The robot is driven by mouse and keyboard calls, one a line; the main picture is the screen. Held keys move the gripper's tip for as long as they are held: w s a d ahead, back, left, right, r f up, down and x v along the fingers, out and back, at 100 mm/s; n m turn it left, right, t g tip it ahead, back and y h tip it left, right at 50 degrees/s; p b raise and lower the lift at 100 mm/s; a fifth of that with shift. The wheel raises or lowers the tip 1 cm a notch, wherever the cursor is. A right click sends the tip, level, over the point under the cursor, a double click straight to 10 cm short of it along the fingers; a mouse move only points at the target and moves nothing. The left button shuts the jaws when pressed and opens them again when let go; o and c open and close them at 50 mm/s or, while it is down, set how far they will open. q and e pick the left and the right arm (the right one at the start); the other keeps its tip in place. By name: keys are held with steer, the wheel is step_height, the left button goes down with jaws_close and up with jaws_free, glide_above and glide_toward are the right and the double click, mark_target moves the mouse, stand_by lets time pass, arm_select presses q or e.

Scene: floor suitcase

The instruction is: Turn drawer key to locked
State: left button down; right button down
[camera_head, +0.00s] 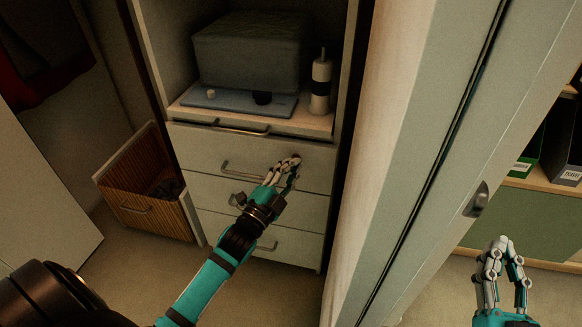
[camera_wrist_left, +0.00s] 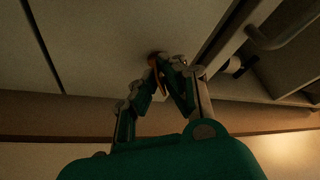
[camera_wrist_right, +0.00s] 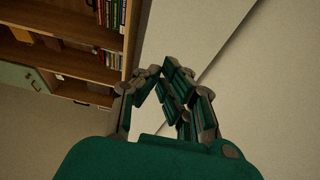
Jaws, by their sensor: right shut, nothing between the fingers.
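My left gripper (camera_head: 291,162) reaches to the right part of the drawer front (camera_head: 240,150) in the cabinet. In the left wrist view its fingertips (camera_wrist_left: 166,62) come together on a small brass-coloured piece, the drawer key (camera_wrist_left: 158,78), at a dark round spot on the pale front. The fingers hide most of the key, so its turn angle cannot be made out. My right gripper (camera_head: 503,244) is shut and empty at the lower right of the head view, far from the drawers. Its closed fingers also show in the right wrist view (camera_wrist_right: 160,78).
Above the drawers, a shelf holds a grey box (camera_head: 250,50), a blue-grey tray (camera_head: 235,101) and a white bottle (camera_head: 321,80). A wooden basket (camera_head: 150,190) stands left of the drawers. A pale panel (camera_head: 410,130) stands right of the cabinet, between my two grippers.

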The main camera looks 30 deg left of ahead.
arm_select(q)
steer(key=n+y, duration=0.1)
steer(key=n, duration=0.1)
steer(key=n+t, duration=0.1)
steer(key=n, duration=0.1)
steer(key=shift+f+n+y+p, duration=0.1)
steer(key=shift+n+y+p, duration=0.25)
steer(key=shift+n+y, duration=0.05)
steer(key=n+y+p, duration=0.1)
steer(key=n+y, duration=0.1)
steer(key=n, duration=0.2)
steer(key=n+y+p, duration=0.1)
steer(key=n+y, duration=0.1)
steer(key=n, duration=0.2)
steer(key=shift+d+n, duration=0.15)
steer(key=shift+n, duration=0.25)
steer(key=shift+n+y, duration=0.7)
steer(key=shift+n, duration=0.1)
arm_select(e)
step_height(320, 180, down, 13)
steer(key=s+d+g+h, duration=0.1)
steer(key=d+g+h, duration=0.1)
steer(key=g, duration=0.6)
steer(key=shift+s+r, duration=0.2)
steer(key=shift+s, duration=0.1)
steer(key=shift+d, duration=0.1)
arm_select(q)
steer(key=c, duration=1.5)
jaws_free()
steer(key=shift+f, duration=0.1)
